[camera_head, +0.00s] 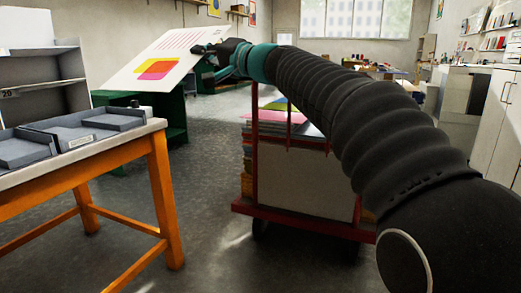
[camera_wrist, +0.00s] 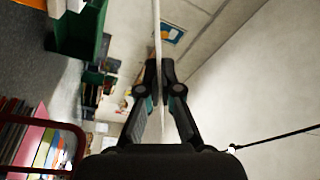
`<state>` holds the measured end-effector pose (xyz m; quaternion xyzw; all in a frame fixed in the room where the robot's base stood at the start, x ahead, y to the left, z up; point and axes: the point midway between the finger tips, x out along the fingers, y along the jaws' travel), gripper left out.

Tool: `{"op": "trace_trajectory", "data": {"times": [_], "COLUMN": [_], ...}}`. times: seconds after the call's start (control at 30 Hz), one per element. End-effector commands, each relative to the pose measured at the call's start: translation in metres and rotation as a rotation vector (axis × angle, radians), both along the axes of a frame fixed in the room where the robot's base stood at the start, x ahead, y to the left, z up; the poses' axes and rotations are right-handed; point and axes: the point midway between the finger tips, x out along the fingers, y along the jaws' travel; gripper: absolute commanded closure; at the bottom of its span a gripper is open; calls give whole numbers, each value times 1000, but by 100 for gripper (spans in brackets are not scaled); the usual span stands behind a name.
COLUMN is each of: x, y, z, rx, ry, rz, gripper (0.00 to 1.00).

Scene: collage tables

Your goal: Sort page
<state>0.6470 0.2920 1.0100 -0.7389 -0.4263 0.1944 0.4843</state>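A white page (camera_head: 130,82) with pink, orange and yellow blocks and red lines of print hangs tilted in the air at the upper left in the head view. My gripper (camera_head: 207,50) is shut on the page's right edge. In the wrist view the page (camera_wrist: 157,35) shows edge-on as a thin pale strip between the two fingertips of my gripper (camera_wrist: 159,75). A grey sorter with trays (camera_head: 85,128) and a labelled shelf (camera_head: 45,70) stands at the left, below and left of the page.
The trays stand on an orange-legged table (camera_head: 160,195). A red cart (camera_head: 300,222) with stacked coloured sheets (camera_head: 282,105) stands below my arm. A green cabinet (camera_head: 172,120) is behind the table. Bare floor lies between table and cart.

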Motion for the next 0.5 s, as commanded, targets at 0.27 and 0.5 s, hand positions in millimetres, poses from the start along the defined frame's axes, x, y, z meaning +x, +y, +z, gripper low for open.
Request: {"op": "trace_trajectory", "data": {"times": [0.27, 0.5], "x": [0, -14], "y": [0, 9], "z": [4, 0], "rx": [36, 40], "ry": [87, 105], "rz": [-1, 52], "gripper": [100, 100]}}
